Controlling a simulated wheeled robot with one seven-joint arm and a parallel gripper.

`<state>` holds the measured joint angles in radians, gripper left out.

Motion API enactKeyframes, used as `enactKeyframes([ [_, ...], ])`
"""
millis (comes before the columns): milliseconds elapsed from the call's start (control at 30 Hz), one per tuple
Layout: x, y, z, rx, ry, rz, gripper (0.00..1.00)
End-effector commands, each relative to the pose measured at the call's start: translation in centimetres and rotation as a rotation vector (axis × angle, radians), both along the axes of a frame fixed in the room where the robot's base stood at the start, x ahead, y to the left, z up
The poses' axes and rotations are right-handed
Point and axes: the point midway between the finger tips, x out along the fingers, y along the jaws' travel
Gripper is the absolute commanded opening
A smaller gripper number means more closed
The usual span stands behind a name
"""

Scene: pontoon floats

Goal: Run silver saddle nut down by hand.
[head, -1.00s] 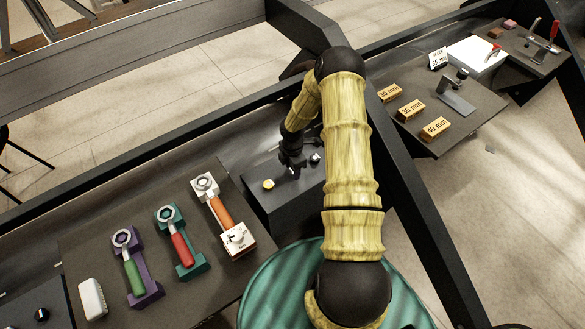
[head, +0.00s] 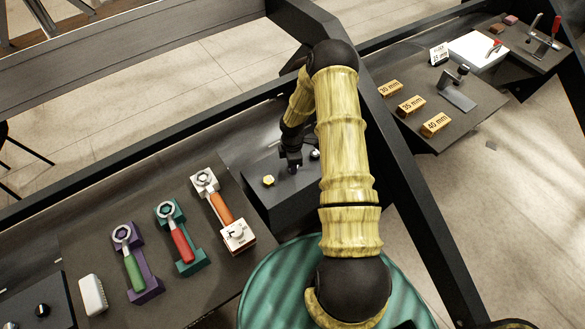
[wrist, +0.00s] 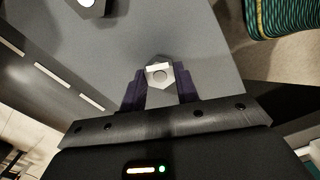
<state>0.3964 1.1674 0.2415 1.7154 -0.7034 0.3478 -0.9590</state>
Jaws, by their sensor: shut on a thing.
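My gripper (head: 292,166) points down over a dark block in the middle of the head view. In the wrist view my gripper (wrist: 160,85) is shut on a silver hex nut (wrist: 160,71), with one dark finger on each side. In the head view the held nut is mostly hidden by the fingers. I cannot tell how far down its thread it sits.
Wrenches with green (head: 134,273), red (head: 182,246) and orange (head: 221,209) handles lie at left. Gauge blocks (head: 411,105) stand at right.

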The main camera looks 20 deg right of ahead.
Motion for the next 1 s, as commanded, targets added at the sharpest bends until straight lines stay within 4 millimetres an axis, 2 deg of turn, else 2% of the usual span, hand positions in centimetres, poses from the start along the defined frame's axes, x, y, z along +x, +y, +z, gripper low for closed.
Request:
enactKeyframes([
  [333,0.1,0.1,-0.09,0.0,-0.002,-0.542,0.11],
  [433,0.08,0.04,-0.05,0.0,-0.002,-0.617,0.11],
  [767,0.09,0.05,-0.05,0.001,-0.003,-0.657,0.11],
  [1000,0.13,0.08,-0.1,0.001,-0.004,-1.011,0.11],
])
